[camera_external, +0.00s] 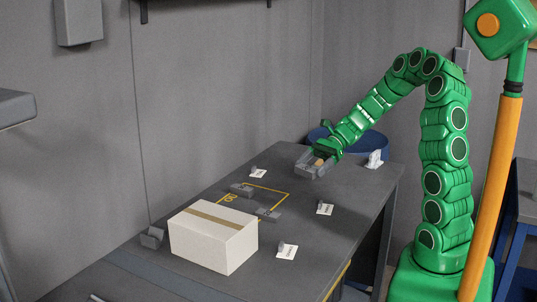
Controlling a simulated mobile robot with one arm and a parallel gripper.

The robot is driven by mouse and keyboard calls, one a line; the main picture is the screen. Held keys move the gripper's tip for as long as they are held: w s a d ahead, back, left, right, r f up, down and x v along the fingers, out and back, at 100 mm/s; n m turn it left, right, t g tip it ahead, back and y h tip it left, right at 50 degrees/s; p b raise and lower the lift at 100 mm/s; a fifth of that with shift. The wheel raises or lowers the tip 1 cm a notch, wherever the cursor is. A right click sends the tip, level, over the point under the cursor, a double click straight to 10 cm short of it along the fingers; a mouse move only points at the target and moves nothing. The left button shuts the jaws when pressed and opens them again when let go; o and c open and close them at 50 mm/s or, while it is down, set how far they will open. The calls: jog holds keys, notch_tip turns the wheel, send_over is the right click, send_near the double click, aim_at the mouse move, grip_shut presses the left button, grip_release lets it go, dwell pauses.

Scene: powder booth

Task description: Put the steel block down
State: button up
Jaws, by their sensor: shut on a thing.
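My gripper (313,166) is at the end of the green arm, above the far right part of the grey table. Its grey jaws are shut on a small block, which I take to be the steel block (319,162). Only a small brownish patch of it shows between the jaws, and the rest is hidden. The block seems to be held above the tabletop, though the exact gap is hard to tell.
The grey table (310,258) holds a taped carton (213,238), a yellow marked outline (270,188) with grey pieces (241,190) at it, and several small white cards (325,208). A blue round bin (366,146) stands beyond.

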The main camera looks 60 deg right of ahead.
jog(key=s+d+t, duration=0.1)
jog(key=s+d, duration=0.2)
jog(key=s, duration=0.2)
send_over(296, 196)
jog(key=s, duration=0.1)
jog(key=shift+m, duration=0.4)
notch_tip(296, 196, down, 8)
jog(key=shift+f, duration=0.15)
jog(key=shift+w+d+f, duration=0.2)
jog(key=shift+w+f, duration=0.3)
jog(key=shift+f, duration=1.75)
jog(key=shift+f, duration=0.1)
jog(key=o, duration=1.1)
